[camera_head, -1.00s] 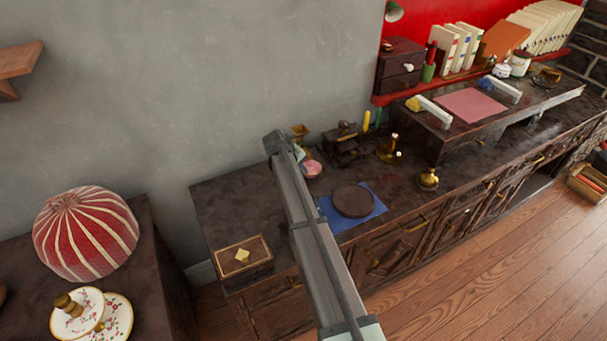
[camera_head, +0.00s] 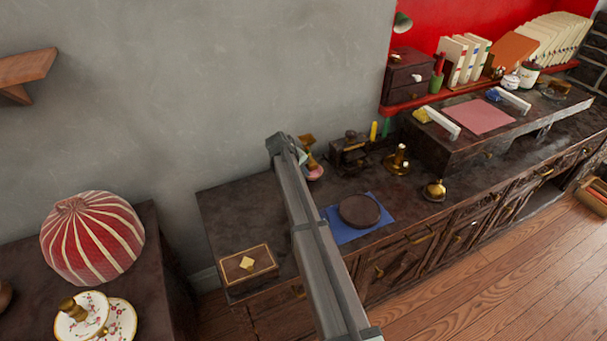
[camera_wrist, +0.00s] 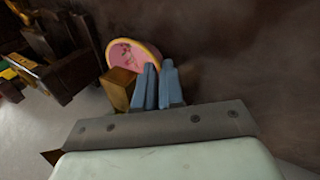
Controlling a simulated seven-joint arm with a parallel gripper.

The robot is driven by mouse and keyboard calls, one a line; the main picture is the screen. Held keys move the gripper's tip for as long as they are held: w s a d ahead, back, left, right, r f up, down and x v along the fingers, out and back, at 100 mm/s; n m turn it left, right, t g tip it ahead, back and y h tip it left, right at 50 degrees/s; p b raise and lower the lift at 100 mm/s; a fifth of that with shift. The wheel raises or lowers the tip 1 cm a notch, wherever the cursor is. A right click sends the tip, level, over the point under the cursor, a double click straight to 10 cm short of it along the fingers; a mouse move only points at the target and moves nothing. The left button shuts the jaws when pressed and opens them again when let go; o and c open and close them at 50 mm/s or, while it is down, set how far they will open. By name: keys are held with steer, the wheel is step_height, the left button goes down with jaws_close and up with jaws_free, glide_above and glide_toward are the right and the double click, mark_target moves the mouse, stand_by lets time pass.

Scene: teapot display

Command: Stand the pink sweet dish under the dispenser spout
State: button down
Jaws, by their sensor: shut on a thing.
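The pink sweet dish (camera_head: 315,173) shows in the head view just right of my arm's far end, near the wall, partly hidden. In the wrist view the dish (camera_wrist: 126,52), pink with a yellow rim, is beyond the fingertips. My gripper (camera_wrist: 158,78) has its two blue-grey fingers close together at the dish's lower rim, shut on it. A brass upright piece (camera_head: 306,143), perhaps the dispenser, stands just behind the dish. A brass block (camera_wrist: 118,90) shows left of the fingers in the wrist view. I cannot make out the spout. In the head view my arm hides the fingers.
A dark wooden stand (camera_head: 349,153) is right of the dish. A brass candlestick-like piece (camera_head: 397,160) and a brass bell (camera_head: 434,191) stand further right. A round dark disc (camera_head: 359,210) lies on a blue cloth (camera_head: 337,233). A wooden box (camera_head: 248,264) is at the front left.

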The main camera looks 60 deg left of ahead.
steer(key=shift+f, duration=0.3)
stand_by(0.5)
steer(key=c, duration=1.2)
jaws_free()
steer(key=shift+o, duration=0.2)
steer(key=shift+w+r, duration=0.1)
steer(key=shift+r, duration=0.05)
steer(key=shift+r, duration=0.25)
steer(key=v, duration=1.3)
steer(key=shift+s, duration=0.4)
